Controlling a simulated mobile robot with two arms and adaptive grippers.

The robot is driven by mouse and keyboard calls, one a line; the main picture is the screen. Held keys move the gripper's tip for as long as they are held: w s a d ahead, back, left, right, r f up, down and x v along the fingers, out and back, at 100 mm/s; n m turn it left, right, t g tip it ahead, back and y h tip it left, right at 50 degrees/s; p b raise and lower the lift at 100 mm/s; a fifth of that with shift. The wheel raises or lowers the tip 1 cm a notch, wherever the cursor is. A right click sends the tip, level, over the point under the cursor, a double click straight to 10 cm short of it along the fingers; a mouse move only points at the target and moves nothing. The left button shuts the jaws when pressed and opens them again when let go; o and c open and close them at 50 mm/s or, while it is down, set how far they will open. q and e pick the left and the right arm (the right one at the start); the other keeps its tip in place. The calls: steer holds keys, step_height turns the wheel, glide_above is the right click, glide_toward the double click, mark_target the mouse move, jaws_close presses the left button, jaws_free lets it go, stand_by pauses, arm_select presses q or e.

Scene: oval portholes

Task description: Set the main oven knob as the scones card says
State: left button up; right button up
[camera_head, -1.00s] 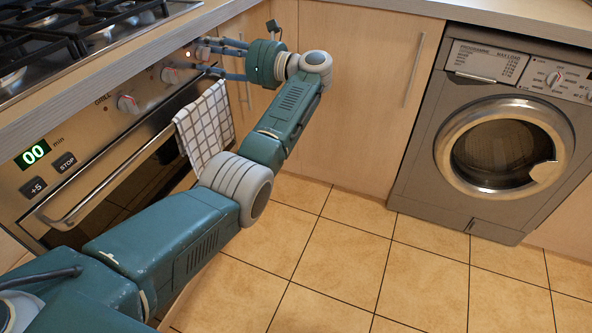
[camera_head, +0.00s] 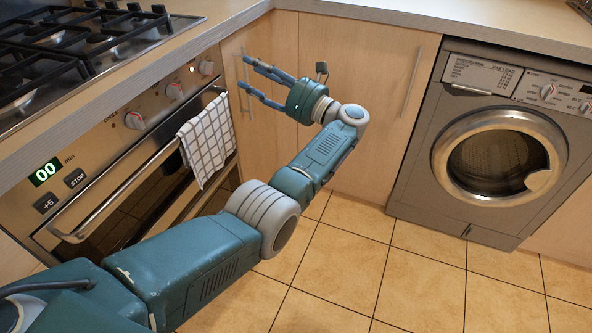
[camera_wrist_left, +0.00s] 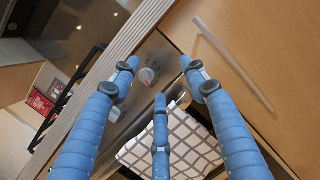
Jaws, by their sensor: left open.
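The oven front carries three round knobs in the head view: one beside the word GRILL (camera_head: 134,120), a middle knob (camera_head: 174,91) and a far right knob (camera_head: 207,68). Which is the main oven knob, I cannot read; the settings are too small to tell. My left gripper (camera_head: 243,72) is open and empty, to the right of the far knob and apart from it, in front of the wooden cupboard doors. In the left wrist view one knob (camera_wrist_left: 147,76) shows beyond the open fingers (camera_wrist_left: 158,75). No readable scones card shows. My right gripper is out of view.
A checked towel (camera_head: 207,138) hangs on the oven handle (camera_head: 110,205). The oven display (camera_head: 45,172) reads 00. A gas hob (camera_head: 60,55) lies above. A washing machine (camera_head: 490,150) stands right. A small red and white item (camera_wrist_left: 40,103) shows in the wrist view.

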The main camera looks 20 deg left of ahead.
arm_select(q)
steer(key=w+d+f+m+t+h+p, duration=0.2)
steer(key=d+f+m+t+h+p, duration=0.25)
steer(key=m, duration=0.55)
steer(key=w+d+f+m+t+h+p, duration=0.1)
steer(key=w+f+m+t+h+p, duration=0.15)
steer(key=f+m+t, duration=0.55)
steer(key=s+d+f+m+h+p, duration=0.3)
steer(key=s+f+m+h, duration=0.1)
steer(key=f+m, duration=0.3)
steer(key=s+d+f+m+g+h+p, duration=0.1)
steer(key=s+d+f+m+h+p, duration=0.2)
steer(key=f+m, duration=0.4)
steer(key=shift+s+d+f+m+h, duration=0.2)
steer(key=shift+s+f+m+h, duration=0.2)
steer(key=shift+s+f+h, duration=0.6)
steer(key=shift+w+r+g, duration=0.15)
steer(key=shift+r+g, duration=0.05)
steer(key=shift+g, duration=0.15)
